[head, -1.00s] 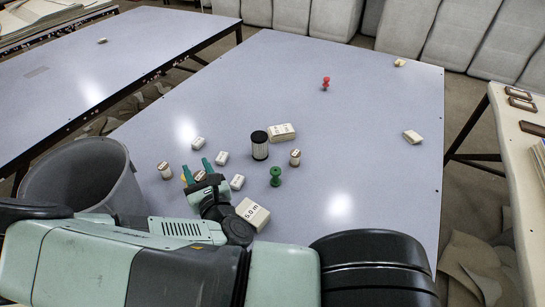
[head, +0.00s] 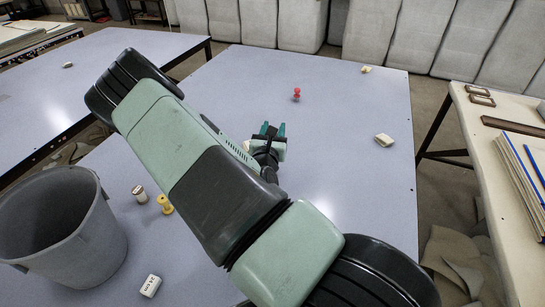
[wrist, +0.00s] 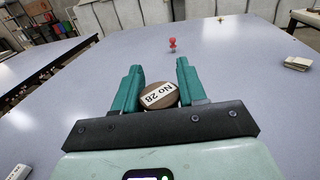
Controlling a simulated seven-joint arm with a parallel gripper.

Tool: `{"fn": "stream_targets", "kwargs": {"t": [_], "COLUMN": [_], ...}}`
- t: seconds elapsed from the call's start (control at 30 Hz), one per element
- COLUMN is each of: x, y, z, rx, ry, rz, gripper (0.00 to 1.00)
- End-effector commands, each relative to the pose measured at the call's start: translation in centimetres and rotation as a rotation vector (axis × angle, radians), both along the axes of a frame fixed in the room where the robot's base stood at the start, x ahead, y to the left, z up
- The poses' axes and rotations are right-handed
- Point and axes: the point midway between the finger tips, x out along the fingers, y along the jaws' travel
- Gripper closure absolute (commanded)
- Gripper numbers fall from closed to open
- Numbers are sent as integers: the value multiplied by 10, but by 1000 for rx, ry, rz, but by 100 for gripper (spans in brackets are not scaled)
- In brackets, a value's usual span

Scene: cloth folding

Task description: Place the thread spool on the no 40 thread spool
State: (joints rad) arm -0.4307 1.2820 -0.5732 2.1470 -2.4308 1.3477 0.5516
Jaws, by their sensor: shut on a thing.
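My gripper (head: 273,128) is out over the middle of the table in the head view, its teal fingers pointing away. In the wrist view (wrist: 160,68) it is shut on a thread spool (wrist: 159,96) with a brown round end and a white label reading "No 28". In the head view this spool is not clearly seen. Another spool (head: 140,194), pale with a brown top, stands upright on the left of the table, well away from my gripper. Its label is too small to read, and I cannot tell which spool is no 40.
A yellow knobbed piece (head: 165,204) stands beside that spool. A grey bin (head: 62,228) is at the left. A red piece (head: 297,94) stands beyond my gripper. White blocks lie at the right (head: 384,140) and front left (head: 150,285). My arm hides much of the table's middle.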

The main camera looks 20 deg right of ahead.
Motion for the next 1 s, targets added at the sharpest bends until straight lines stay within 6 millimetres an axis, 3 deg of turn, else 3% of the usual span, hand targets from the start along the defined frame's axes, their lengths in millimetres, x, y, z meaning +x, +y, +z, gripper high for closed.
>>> {"fn": "stream_targets", "kwargs": {"t": [0.1, 0.57, 0.93, 0.97, 1.0], "x": [0, 0, 0, 0, 0], "y": [0, 0, 1, 1, 1], "z": [-24, -74, -78, -78, -78], "rx": [-2, 0, 0, 0, 0], "ry": [1, 0, -1, -1, -1], "rz": [3, 2, 3, 3, 3], "gripper": [88, 88, 88, 56, 50]}}
